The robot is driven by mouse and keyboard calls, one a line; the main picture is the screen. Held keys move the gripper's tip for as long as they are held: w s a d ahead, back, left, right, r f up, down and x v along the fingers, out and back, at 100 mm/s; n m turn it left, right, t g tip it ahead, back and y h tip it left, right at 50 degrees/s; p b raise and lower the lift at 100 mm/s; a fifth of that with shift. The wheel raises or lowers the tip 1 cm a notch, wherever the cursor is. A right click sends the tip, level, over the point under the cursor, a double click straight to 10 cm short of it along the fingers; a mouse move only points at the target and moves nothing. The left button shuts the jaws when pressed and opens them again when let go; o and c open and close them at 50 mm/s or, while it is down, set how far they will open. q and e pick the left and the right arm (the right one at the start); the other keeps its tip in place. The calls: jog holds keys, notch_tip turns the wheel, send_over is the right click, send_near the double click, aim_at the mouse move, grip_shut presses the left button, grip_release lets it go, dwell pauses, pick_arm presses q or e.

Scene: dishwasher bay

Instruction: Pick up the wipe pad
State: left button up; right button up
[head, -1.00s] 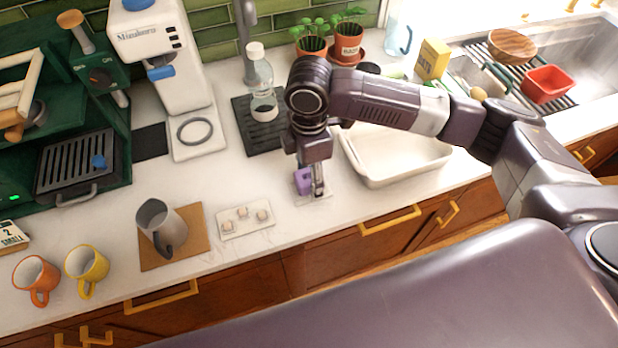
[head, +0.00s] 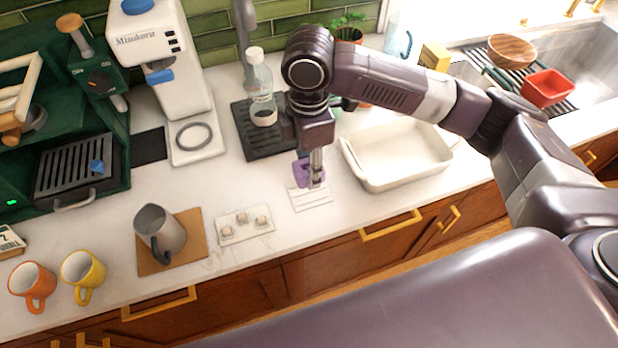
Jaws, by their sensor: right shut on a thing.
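The purple wipe pad (head: 301,174) is in the jaws of my right gripper (head: 314,178), which points straight down. The jaws are shut on it and hide part of it. The pad appears a little above a small white ribbed plate (head: 311,200) on the counter. My left gripper is out of view.
A white rectangular basin (head: 375,183) stands just right of the gripper, and a clear bottle (head: 260,90) on a dark drip mat (head: 257,145) behind left. A small tray with knobs (head: 228,238), a grey pitcher (head: 158,232) and two mugs stand left.

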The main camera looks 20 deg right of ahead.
notch_tip(320, 180, up, 15)
jog(key=shift+f, duration=0.15)
